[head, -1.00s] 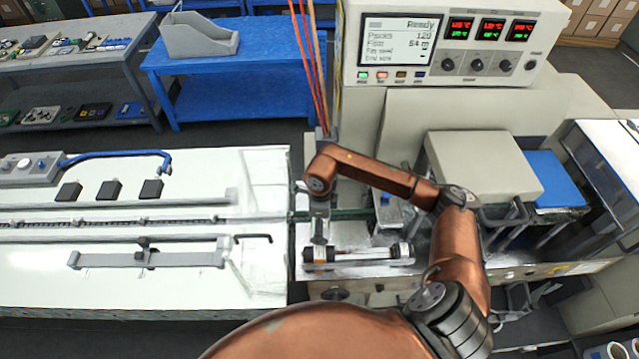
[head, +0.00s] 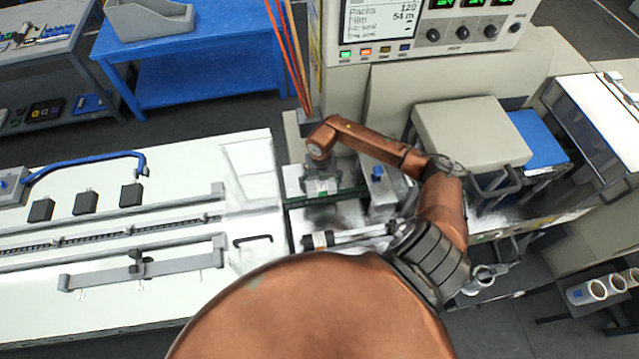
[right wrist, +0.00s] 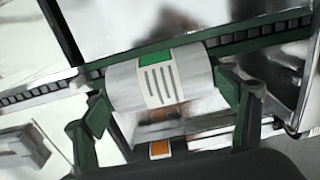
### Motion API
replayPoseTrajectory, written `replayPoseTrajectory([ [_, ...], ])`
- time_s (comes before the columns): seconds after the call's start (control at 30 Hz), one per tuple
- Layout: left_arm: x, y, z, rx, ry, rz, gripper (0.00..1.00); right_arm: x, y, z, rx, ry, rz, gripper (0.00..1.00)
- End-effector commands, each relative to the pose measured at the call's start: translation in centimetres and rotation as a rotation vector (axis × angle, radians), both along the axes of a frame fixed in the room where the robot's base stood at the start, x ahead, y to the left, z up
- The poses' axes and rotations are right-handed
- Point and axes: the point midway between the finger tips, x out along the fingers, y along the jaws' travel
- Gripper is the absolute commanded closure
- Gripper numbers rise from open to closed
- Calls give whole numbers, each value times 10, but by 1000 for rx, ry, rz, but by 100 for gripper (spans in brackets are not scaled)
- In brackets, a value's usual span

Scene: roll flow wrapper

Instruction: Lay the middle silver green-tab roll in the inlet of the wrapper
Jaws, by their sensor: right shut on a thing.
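The silver roll (right wrist: 160,80), with a striped white label and a green tab, lies between the fingers of my right gripper (right wrist: 163,105) in the right wrist view. The gripper is shut on it. In the head view my right gripper (head: 320,182) holds the roll (head: 322,188) at the wrapper's inlet, over the dark chain track (right wrist: 235,40). The wrapper (head: 440,85) stands behind and to the right. My left gripper is not in view.
The white infeed table (head: 110,235) with a long guide bar extends left. Several pale rolls (head: 597,291) sit at lower right.

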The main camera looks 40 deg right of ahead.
Motion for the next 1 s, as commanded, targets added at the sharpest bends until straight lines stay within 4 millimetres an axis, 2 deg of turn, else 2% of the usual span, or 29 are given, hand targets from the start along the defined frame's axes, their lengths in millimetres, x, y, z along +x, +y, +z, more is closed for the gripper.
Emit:
replayPoseTrajectory([
  [0.5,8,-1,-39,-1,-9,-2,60,0,0,-56,0,-1,2,56],
  [0.9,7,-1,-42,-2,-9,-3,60,0,0,-60,0,-1,2,56],
  [0.93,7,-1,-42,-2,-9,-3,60,0,0,-60,0,-1,2,19],
  [1.0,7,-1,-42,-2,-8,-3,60,0,0,-60,0,-1,2,15],
])
